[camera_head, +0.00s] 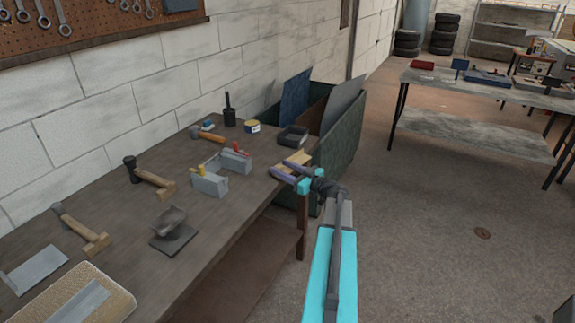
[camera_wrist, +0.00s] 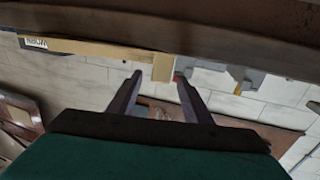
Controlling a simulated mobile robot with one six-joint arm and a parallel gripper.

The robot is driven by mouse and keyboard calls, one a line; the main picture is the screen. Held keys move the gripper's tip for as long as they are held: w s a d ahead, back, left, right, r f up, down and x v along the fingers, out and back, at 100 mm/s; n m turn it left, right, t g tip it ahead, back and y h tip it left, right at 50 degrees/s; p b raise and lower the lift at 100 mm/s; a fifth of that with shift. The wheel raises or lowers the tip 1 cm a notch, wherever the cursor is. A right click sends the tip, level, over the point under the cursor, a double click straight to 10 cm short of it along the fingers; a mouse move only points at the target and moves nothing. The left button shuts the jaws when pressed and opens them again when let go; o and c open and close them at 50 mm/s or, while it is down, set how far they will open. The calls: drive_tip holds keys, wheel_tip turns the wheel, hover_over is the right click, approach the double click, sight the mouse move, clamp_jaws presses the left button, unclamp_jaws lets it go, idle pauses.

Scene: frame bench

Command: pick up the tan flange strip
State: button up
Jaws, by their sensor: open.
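The tan flange strip (camera_head: 298,157) lies at the right end of the workbench, by its front edge. In the wrist view the strip (camera_wrist: 105,50) runs across the upper left, with a short tan block (camera_wrist: 163,67) at its right end. My gripper (camera_head: 280,168) is at the bench's front edge, beside the strip. In the wrist view its fingers (camera_wrist: 158,77) are spread and empty, with the tan block between their tips in the picture. I cannot tell whether the tips touch it. Part of the strip is hidden behind the gripper in the head view.
A grey block (camera_head: 208,184) and several hammers lie to the left. A green bin (camera_head: 345,150) holding panels stands against the bench's right end.

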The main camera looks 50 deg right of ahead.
drive_tip(key=shift+w+a+p, duration=0.1)
drive_tip(key=shift+w+p, duration=0.55)
drive_tip(key=shift+w, duration=0.95)
clamp_jaws()
